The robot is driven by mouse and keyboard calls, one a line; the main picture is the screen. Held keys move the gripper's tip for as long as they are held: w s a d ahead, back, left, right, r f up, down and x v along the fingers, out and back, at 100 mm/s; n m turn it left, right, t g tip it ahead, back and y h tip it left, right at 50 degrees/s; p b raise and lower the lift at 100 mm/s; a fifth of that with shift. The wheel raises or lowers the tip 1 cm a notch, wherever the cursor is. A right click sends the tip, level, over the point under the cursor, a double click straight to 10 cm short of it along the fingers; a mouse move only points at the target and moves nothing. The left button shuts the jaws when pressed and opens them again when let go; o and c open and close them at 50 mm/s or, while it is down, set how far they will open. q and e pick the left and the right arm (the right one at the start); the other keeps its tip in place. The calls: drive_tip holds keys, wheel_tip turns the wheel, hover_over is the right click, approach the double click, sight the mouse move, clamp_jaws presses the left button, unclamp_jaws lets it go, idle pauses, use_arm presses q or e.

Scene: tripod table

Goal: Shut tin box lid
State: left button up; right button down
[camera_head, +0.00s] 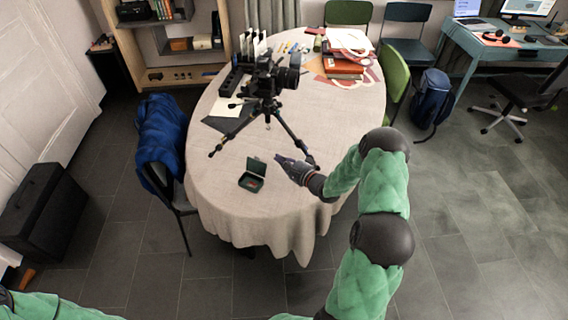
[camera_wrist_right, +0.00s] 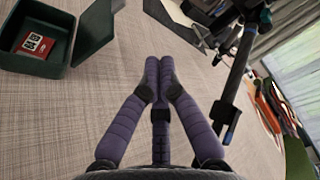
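A small dark green tin box (camera_head: 246,184) sits near the front of the cloth-covered table (camera_head: 225,210). Its lid (camera_head: 256,165) stands open, tilted up at the back. A red and white item (camera_wrist_right: 36,44) lies inside it. In the right wrist view the box (camera_wrist_right: 60,72) is at the upper left, with the raised lid (camera_wrist_right: 95,33) on the side towards my fingers. My right gripper (camera_head: 281,161) is just right of the box, apart from it. In the wrist view its purple fingertips (camera_wrist_right: 159,62) are together with nothing between them. My left gripper is out of view.
A camera on a tripod (camera_head: 266,105) stands behind the box, one leg reaching close to my right gripper. A dark folder with paper (camera_head: 228,112) lies left of the tripod. Books (camera_head: 343,68) are farther back. The cloth left of and in front of the box is clear.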

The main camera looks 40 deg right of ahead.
sight(256, 167)
drive_tip(key=w, duration=0.2)
drive_tip(key=w+b, duration=0.1)
drive_tip(key=w, duration=0.1)
drive_tip(key=w+a+f, duration=0.1)
drive_tip(key=w, duration=0.1)
drive_tip(key=shift+b, duration=0.3)
drive_tip(key=shift+s+a+r+b, duration=0.15)
drive_tip(key=shift+s+a+r, duration=0.3)
drive_tip(key=shift+a, duration=0.2)
drive_tip(key=shift+s+a+r+b, duration=0.15)
drive_tip(key=shift+s+a+r, duration=0.2)
drive_tip(key=shift+a, duration=0.25)
drive_tip(key=shift+s+a, duration=0.2)
drive_tip(key=shift+a, duration=0.15)
drive_tip(key=shift+r, duration=0.1)
